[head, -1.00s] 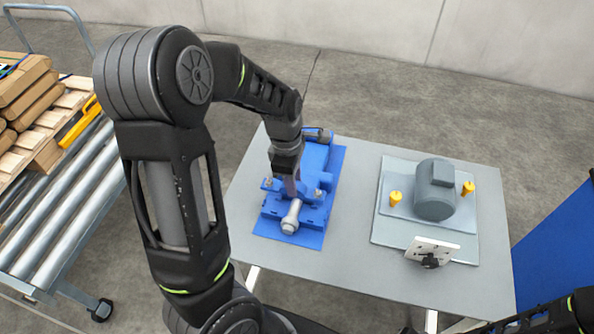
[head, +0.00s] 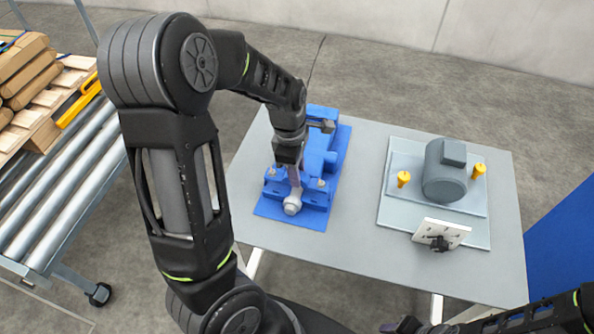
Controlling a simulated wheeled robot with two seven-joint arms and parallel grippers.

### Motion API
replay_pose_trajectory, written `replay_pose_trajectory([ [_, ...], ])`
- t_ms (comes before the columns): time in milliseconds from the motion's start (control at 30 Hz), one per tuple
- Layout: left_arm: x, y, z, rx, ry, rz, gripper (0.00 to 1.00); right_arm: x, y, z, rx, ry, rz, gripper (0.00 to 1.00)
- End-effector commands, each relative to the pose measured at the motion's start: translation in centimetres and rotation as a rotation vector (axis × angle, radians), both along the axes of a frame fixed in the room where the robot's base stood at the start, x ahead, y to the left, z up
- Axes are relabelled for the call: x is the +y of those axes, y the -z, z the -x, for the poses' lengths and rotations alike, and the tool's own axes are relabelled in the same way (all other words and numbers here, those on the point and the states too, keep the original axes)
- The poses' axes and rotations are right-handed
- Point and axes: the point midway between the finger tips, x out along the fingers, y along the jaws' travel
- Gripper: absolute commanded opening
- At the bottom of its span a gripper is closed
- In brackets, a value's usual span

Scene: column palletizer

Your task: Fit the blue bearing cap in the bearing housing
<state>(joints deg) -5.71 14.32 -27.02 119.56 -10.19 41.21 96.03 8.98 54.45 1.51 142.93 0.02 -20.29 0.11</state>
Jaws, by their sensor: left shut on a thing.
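The blue bearing housing (head: 317,197) stands on a blue base plate (head: 268,211) at the left of the grey table. A grey metal shaft end (head: 292,207) points out of its near side. My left gripper (head: 293,183) points down over the near part of the housing, just above the shaft end. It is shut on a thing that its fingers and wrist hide. I cannot make out the blue bearing cap apart from the blue housing. My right gripper (head: 408,325) is partly in view at the bottom edge, too dark to read.
A grey motor (head: 445,170) stands on a pale plate (head: 395,213) at the right of the table (head: 360,240), between yellow posts (head: 403,179). A white panel with a black knob (head: 440,234) is in front. A roller conveyor (head: 85,190) lies left. The middle table is clear.

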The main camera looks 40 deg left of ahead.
Motion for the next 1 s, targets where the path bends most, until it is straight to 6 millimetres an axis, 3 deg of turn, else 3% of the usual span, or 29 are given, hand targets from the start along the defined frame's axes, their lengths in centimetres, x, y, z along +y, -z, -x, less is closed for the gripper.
replay_pose_trajectory([
  [233, 0.00, 1.63, -0.06, -0.002, 0.000, 0.000, 0.00, 0.04, 1.60, -0.11, -0.004, -0.001, -0.002, 0.36],
  [1000, -0.02, 1.65, -0.06, -0.001, 0.000, 0.001, 0.00, 0.05, 1.56, -0.16, -0.005, 0.000, -0.002, 0.36],
])
